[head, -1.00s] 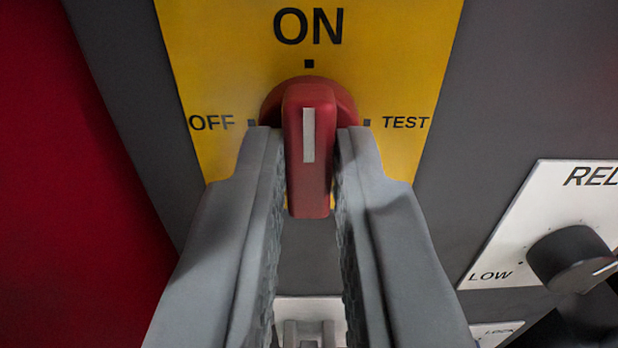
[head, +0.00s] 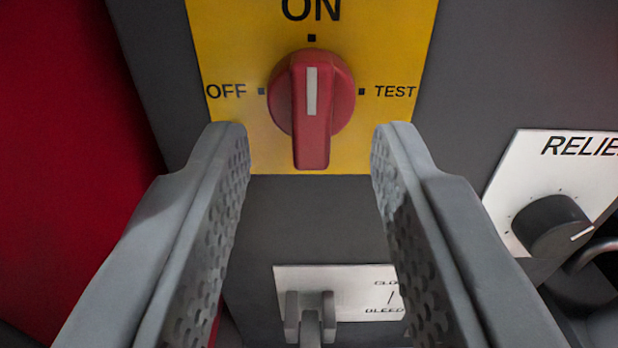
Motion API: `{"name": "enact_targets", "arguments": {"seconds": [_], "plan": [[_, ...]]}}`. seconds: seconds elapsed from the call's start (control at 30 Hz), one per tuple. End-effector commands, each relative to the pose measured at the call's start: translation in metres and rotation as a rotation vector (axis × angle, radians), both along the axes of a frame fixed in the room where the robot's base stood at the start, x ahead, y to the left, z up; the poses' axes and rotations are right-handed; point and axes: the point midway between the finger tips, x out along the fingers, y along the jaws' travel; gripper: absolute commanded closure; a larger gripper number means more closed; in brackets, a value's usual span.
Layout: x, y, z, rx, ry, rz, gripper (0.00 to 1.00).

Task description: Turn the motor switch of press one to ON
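The motor switch (head: 312,130) is a red rotary knob on a yellow plate (head: 235,60) marked OFF at left, ON at top and TEST at right. Its handle stands upright and the white line on it points up at the ON mark. My gripper (head: 310,135) is open, with one grey finger on each side of the knob's lower end. Both fingers are apart from the knob, and nothing is between them in contact. No label naming the press is in view.
At right a white RELIEF plate (head: 520,180) carries a black knob (head: 551,226), with a dark curved handle (head: 590,252) beside it. Below, a white plate (head: 350,309) reading BLEED has a grey lever (head: 310,318). A red surface (head: 70,180) fills the left.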

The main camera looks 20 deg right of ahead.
Motion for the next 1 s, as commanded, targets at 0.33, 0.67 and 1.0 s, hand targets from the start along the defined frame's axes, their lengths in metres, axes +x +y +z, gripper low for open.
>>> {"name": "enact_targets", "arguments": {"seconds": [0.33, 0.67, 1.0], "plan": [[-0.066, 0.022, 0.001, -0.001, 0.003, 0.002, 0.65], [-0.124, 0.041, 0.000, -0.002, 0.002, 0.003, 0.65], [-0.147, 0.048, 0.000, -0.001, 0.001, 0.001, 0.65]]}}
